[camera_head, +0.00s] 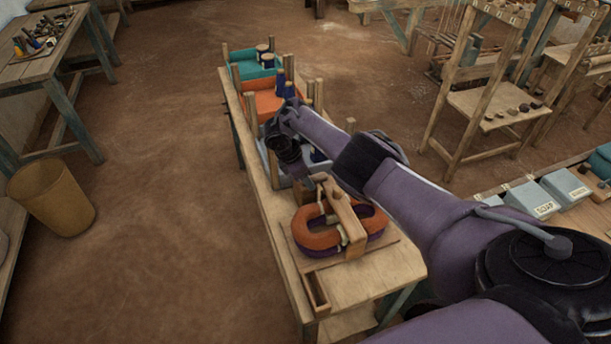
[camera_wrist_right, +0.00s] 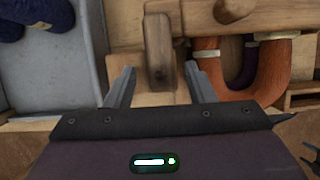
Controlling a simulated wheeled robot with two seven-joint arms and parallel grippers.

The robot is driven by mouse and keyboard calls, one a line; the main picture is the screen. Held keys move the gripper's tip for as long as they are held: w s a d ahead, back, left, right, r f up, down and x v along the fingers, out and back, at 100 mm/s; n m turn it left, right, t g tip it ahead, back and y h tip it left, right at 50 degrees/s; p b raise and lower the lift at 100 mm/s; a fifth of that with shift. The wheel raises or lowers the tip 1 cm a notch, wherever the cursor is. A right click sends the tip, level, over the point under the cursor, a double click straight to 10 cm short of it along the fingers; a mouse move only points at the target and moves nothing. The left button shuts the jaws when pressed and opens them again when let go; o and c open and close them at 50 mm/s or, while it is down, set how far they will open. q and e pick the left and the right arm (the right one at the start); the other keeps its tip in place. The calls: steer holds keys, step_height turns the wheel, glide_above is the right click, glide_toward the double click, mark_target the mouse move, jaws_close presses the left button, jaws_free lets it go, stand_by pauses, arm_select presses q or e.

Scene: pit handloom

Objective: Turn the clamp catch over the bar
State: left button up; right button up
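The clamp's wooden bar (camera_head: 344,215) lies across an orange and purple hank (camera_head: 312,236) on the bench. In the right wrist view the hank (camera_wrist_right: 270,75) is at the right. The catch, a brown wooden piece with a rounded end (camera_wrist_right: 158,50), stands at the bar's far end. My right gripper (camera_wrist_right: 160,82) is open, with one finger on each side of the catch; clear gaps show between fingers and wood. In the head view my own wrist and forearm partly cover the right gripper and the catch. My left gripper is not in view.
Behind the clamp, grey, orange (camera_head: 262,102) and teal (camera_head: 240,55) bins with dark blue spools stand along the bench. A small wooden box (camera_head: 316,291) lies at the near edge. A yellow basket (camera_head: 54,198) stands on the left floor, which is mostly clear.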

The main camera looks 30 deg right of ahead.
steer(key=v, duration=0.7)
steer(key=shift+r+p, duration=0.35)
steer(key=shift+p, duration=0.05)
steer(key=shift+a, duration=0.15)
